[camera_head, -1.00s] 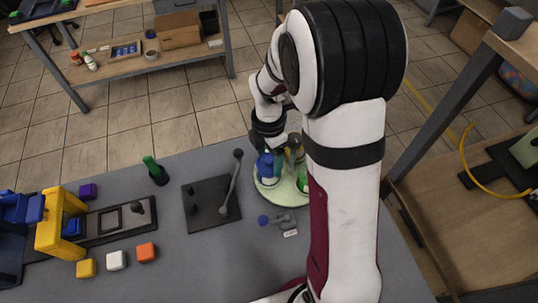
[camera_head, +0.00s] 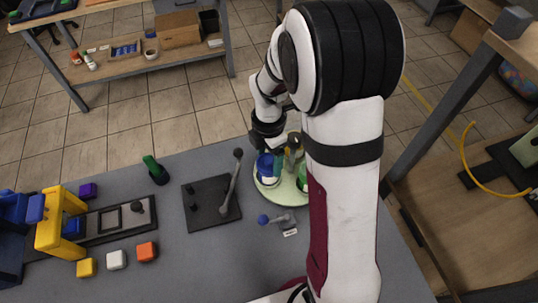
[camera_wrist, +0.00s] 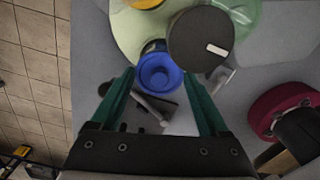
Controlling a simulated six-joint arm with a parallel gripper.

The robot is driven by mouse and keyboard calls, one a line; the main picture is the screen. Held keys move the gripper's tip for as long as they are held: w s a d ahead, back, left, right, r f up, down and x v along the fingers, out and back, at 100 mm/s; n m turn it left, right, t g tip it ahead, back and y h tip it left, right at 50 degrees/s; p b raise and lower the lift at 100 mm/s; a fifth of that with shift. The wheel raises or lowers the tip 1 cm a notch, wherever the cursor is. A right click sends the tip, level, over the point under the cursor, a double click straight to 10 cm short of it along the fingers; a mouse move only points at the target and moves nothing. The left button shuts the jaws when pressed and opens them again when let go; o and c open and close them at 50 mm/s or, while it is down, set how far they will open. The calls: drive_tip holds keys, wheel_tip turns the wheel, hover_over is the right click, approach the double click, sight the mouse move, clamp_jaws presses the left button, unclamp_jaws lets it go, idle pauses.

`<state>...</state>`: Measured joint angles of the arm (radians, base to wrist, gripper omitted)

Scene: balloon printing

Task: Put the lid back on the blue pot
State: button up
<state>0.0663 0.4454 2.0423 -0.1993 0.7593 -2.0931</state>
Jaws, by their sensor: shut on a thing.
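In the head view the blue pot (camera_head: 264,168) stands at the left side of a pale green round tray (camera_head: 268,193). My gripper is just above and beside it, partly hidden by my wrist.
A tall dark-topped container (camera_wrist: 200,38) stands close to the pot on the tray. A black plate with a grey lever (camera_head: 229,190) is left of the tray. A blue-knobbed grey piece (camera_head: 275,219) lies in front. Coloured blocks (camera_head: 116,259) are at the left.

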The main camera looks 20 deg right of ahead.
idle(0.3)
drive_tip(key=o, duration=1.2)
drive_tip(key=shift+c, duration=0.2)
drive_tip(key=shift+r, duration=3.5)
drive_tip(key=shift+c, duration=0.2)
clamp_jaws()
